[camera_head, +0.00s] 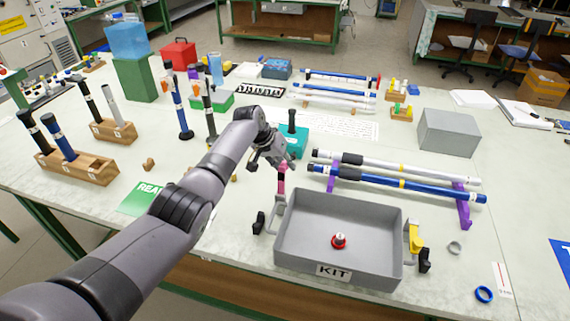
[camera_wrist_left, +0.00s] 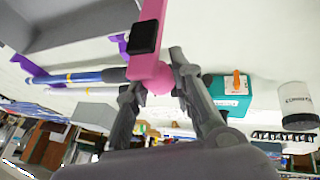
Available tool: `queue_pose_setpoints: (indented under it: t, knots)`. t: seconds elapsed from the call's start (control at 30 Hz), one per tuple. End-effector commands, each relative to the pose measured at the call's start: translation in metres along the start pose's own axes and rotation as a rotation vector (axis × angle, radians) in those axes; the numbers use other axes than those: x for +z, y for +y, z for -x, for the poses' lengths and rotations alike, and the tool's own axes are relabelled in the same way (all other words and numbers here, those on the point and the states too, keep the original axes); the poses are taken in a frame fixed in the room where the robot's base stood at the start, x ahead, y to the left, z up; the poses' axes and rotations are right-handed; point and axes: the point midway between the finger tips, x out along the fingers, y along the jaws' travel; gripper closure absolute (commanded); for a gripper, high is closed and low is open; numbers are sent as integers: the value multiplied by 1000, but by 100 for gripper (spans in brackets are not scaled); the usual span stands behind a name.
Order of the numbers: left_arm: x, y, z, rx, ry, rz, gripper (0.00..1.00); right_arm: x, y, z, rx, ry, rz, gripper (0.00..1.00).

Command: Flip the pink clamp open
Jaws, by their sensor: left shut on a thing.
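The pink clamp (camera_head: 282,179) stands up at the far left corner of the grey KIT tray (camera_head: 386,276). My left gripper (camera_head: 279,163) is at its top end. In the left wrist view the pink clamp (camera_wrist_left: 152,62) is a long bar with a black pad, and its rounded end lies between the fingers of my left gripper (camera_wrist_left: 155,80), which is shut on it. A yellow clamp (camera_head: 415,238) is on the tray's right side. The clamp's lower part is hard to make out. My right gripper is out of view.
A small red and black part (camera_head: 339,241) stands in the tray. Behind it, purple rests (camera_head: 462,206) hold a white rod (camera_head: 420,174) and a blue rod (camera_head: 420,187). A teal block (camera_head: 294,146) is just beyond my left gripper. A blue ring (camera_head: 484,294) lies front right.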

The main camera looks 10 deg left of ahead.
Motion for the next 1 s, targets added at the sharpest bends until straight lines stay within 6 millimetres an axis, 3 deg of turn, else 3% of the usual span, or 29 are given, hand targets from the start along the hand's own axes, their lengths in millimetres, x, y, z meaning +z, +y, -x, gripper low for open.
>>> queue_pose_setpoints:
  t: [0.57,0.6,0.87,1.0]
  knots:
    - [2,-2,-2,-3,0,-1,100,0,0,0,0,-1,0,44]
    - [2,-2,-2,-3,0,-1,76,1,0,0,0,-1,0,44]
    - [1,-1,-1,-2,-1,0,59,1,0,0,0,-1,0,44]
    - [1,-1,-1,-1,-1,0,58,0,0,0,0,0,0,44]
